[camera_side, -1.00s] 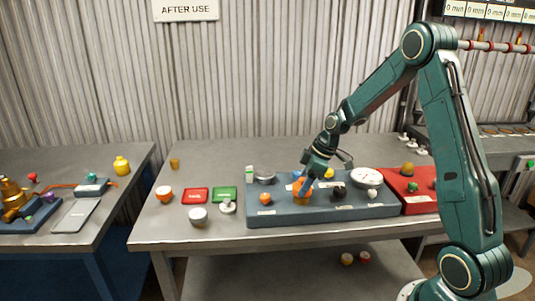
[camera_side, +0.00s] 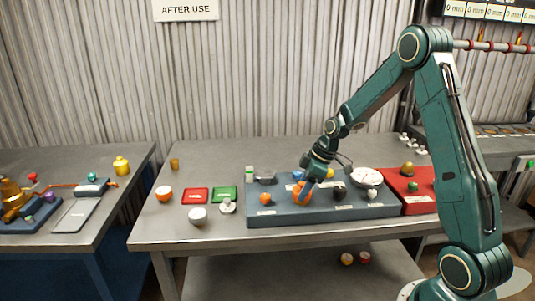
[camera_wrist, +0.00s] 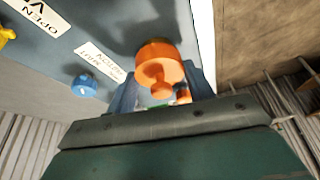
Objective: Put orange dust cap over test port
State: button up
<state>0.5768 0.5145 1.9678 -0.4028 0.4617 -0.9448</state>
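The orange dust cap (camera_side: 302,198) sits low at the middle of the blue-grey block, where the brass-coloured test port is now hidden beneath it. In the wrist view the cap (camera_wrist: 158,60) is a short orange cylinder with a knob facing me. My gripper (camera_side: 304,186) is directly above the cap. In the wrist view my gripper (camera_wrist: 165,88) has its two fingers spread to either side, with the cap between and beyond them. The fingers appear clear of the cap's sides. A smaller orange piece (camera_wrist: 183,96) shows between the fingers.
A red block (camera_side: 415,203) adjoins right.

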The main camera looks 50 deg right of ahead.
jog(key=o, duration=0.3)
jog(key=shift+o, duration=0.2)
jog(key=shift+r, duration=0.15)
jog(key=shift+r, duration=0.55)
jog(key=v, duration=1.1)
jog(key=shift+s+d+r, duration=0.2)
jog(key=shift+r, duration=0.15)
jog(key=shift+a, duration=0.1)
